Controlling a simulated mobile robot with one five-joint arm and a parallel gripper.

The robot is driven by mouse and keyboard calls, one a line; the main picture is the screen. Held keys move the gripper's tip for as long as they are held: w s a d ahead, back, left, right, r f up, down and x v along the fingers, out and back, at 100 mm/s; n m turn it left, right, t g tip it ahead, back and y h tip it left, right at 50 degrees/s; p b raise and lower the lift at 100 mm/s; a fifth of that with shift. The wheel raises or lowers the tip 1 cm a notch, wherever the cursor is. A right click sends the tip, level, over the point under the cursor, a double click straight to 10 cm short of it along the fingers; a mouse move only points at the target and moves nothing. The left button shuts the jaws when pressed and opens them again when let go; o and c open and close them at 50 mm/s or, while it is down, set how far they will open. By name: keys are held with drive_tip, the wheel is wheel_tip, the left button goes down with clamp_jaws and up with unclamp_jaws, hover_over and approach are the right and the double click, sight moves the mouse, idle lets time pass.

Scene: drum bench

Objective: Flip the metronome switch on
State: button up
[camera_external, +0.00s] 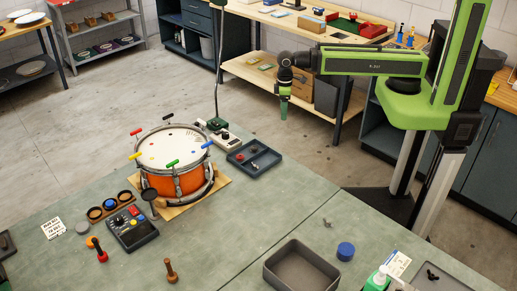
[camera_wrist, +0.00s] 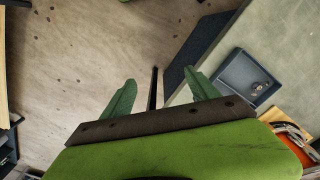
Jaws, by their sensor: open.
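A dark control box (camera_external: 132,229) with coloured buttons and a knob lies on the bench in front of the drum; it may be the metronome, but its switch is too small to make out. My gripper (camera_external: 283,108) points down, well up and right of both devices in the picture. In the wrist view its two green fingers (camera_wrist: 160,90) are spread apart with nothing between them. Neither device shows clearly there.
An orange drum (camera_external: 173,182) stands on a wooden board. A blue-grey tray (camera_external: 254,164) with small parts lies right of it and also shows in the wrist view (camera_wrist: 233,74). A grey bin (camera_external: 287,270) and a blue round lid (camera_external: 345,251) are nearer the front.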

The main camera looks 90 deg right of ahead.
drive_tip(key=shift+m, duration=0.3)
drive_tip(key=c, duration=0.5)
drive_tip(key=w+m, duration=0.2)
drive_tip(key=w, duration=0.2)
drive_tip(key=w+r+m+p, duration=0.1)
drive_tip(key=w, duration=0.3)
drive_tip(key=w+a+m, duration=0.1)
drive_tip(key=w+m, duration=0.1)
drive_tip(key=w, duration=0.3)
drive_tip(key=shift+r+m+t+y, duration=0.15)
drive_tip(key=shift+m+t+y, duration=0.15)
drive_tip(key=c, duration=1)
drive_tip(key=w+a+r+m+p, duration=0.1)
drive_tip(key=w+r+m+p, duration=0.1)
drive_tip(key=w, duration=0.9)
drive_tip(key=shift+w+a+r+m+p, duration=0.15)
drive_tip(key=shift+w+r+m+p, duration=0.15)
drive_tip(key=shift+r+p, duration=0.3)
drive_tip(key=w, duration=0.1)
drive_tip(key=w+r+p, duration=0.2)
drive_tip(key=w, duration=0.1)
drive_tip(key=shift+w+a+r, duration=0.1)
drive_tip(key=shift+a+r, duration=0.1)
drive_tip(key=shift+a, duration=0.1)
